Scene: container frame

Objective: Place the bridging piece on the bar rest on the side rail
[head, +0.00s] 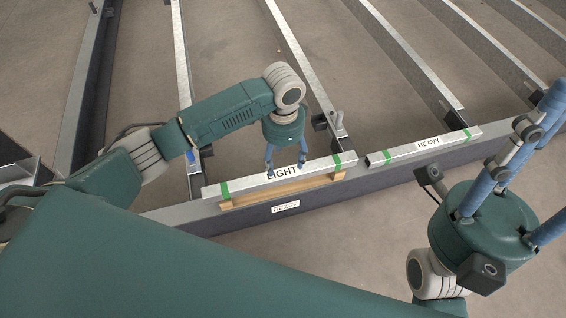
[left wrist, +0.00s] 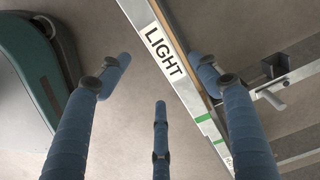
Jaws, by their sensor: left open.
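A grey metal bar marked LIGHT (head: 318,169), with green bands near its ends, lies along a wooden bar rest (head: 283,191) on the side rail (head: 250,218). The bar also shows in the left wrist view (left wrist: 155,22). A similar bar marked HEAVY (head: 405,153) lies further right along the rail. My left gripper (head: 285,168) points down over the middle of the LIGHT bar. Its blue fingers are open, spread to either side of the bar, with no grip on it visible. My right gripper (head: 545,155) is at the right, fingers pointing up and right, partly cut off by the frame.
Several long metal crossbeams (head: 400,50) run back from the side rail, with open floor between them. A bracket with a peg (head: 338,120) stands behind the LIGHT bar's right end. A dark beam (head: 85,90) is at the far left. Bare floor (head: 340,245) lies in front.

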